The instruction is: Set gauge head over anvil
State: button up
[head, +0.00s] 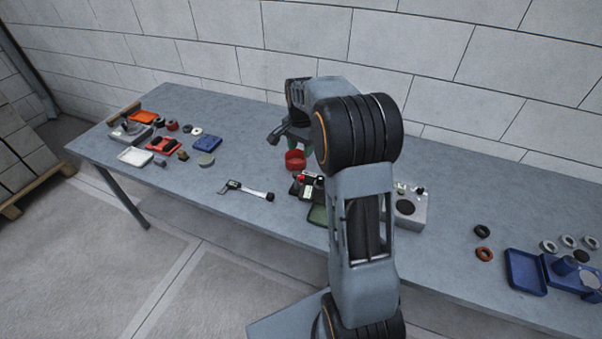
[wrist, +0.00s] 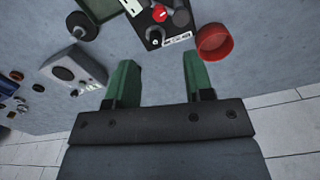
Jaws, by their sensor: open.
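My gripper (wrist: 160,78) is open, its two green fingers apart over bare table with nothing between them. In the head view my gripper (head: 298,150) is mostly hidden behind my arm, above the back of the table. A grey block with a dark round pad (head: 408,208) stands right of my arm; a similar grey block shows at left in the wrist view (wrist: 72,72). A dark round piece with a grey stem (wrist: 84,27) lies near it in the wrist view. I cannot tell for certain which pieces are the gauge head and the anvil.
A red cup (wrist: 214,42) and a black box with red and grey knobs (wrist: 165,20) sit close ahead of the fingers. A green tray (wrist: 100,8) is beside the box. A caliper-like tool (head: 247,190) lies on the table (head: 240,150). A blue tray (head: 525,272) stands far right.

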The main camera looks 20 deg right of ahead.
aim_at(301, 176)
notch_tip(301, 176, down, 12)
jog(key=shift+f+p, duration=0.1)
jog(key=shift+p, duration=0.7)
grip_shut()
